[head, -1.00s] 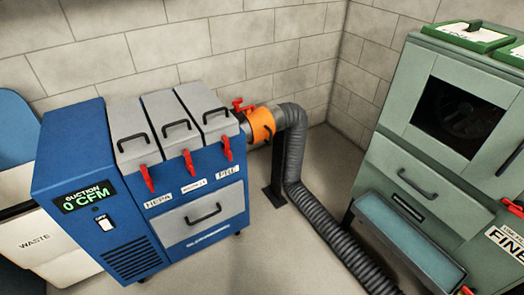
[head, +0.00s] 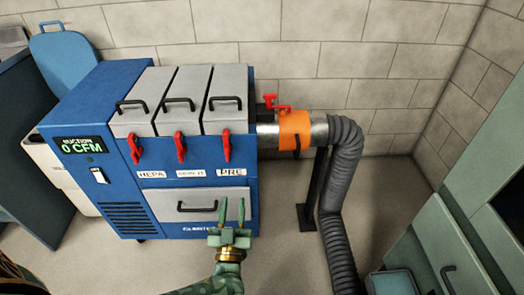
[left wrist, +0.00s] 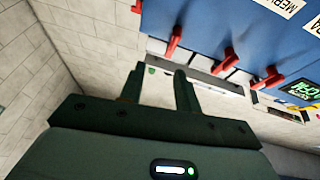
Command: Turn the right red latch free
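The right red latch (head: 226,145) hangs on the front of the rightmost grey lid of the blue suction unit (head: 75,185), above the PRE label. It also shows in the left wrist view (left wrist: 175,42). The middle red latch (head: 180,147) and left red latch (head: 134,148) hang beside it, all pointing down. My left gripper (head: 233,203) is open and empty, its two fingers pointing up in front of the grey drawer, below the right latch and apart from it. Its fingers also show in the left wrist view (left wrist: 157,85). My right gripper is out of view.
An orange collar (head: 294,130) with a red handle (head: 277,104) sits on the pipe right of the unit. A grey hose (head: 340,190) drops to the floor. A green cabinet (head: 440,245) stands at the right. The drawer handle (head: 197,207) sticks out near my gripper.

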